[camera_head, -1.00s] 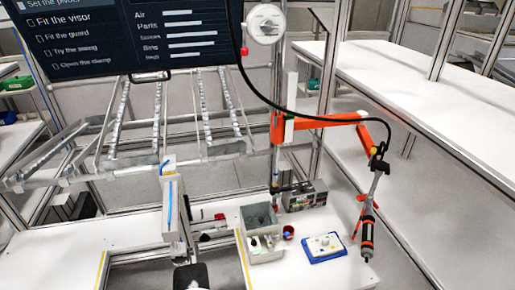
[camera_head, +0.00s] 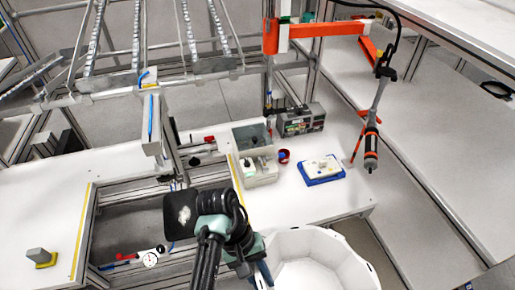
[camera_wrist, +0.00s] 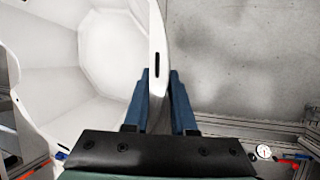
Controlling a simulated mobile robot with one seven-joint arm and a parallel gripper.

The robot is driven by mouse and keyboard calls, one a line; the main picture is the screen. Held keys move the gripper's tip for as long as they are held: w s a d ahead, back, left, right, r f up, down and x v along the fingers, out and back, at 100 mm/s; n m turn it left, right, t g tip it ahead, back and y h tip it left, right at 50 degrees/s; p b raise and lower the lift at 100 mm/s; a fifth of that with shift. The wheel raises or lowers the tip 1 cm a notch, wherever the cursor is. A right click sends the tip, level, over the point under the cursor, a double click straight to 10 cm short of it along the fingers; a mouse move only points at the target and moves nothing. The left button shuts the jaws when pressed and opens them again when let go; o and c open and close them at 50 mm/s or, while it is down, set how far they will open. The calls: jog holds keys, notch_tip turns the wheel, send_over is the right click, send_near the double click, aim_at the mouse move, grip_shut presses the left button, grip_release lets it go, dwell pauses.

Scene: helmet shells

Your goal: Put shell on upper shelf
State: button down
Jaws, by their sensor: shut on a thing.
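The white shell (camera_head: 318,262) is a faceted, hollow bowl with its open side up, at the bottom of the head view and cut off by the frame edge. It also fills the left of the wrist view (camera_wrist: 95,50). My gripper (camera_wrist: 158,88) is shut on the shell's rim, with one blue finger on each side of the wall. In the head view my wrist stands just left of the shell, and the fingertips are mostly hidden. A white upper shelf (camera_head: 470,28) runs along the upper right, above a lower white surface (camera_head: 410,165).
An orange arm (camera_head: 325,30) with a hanging screwdriver (camera_head: 371,145) stands between the bench and the shelf. A roller rack (camera_head: 150,75) is at upper left.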

jog(key=shift+s+a+r+m+y, duration=0.15)
jog(key=shift+s+a+m+y, duration=0.2)
jog(key=shift+m, duration=0.45)
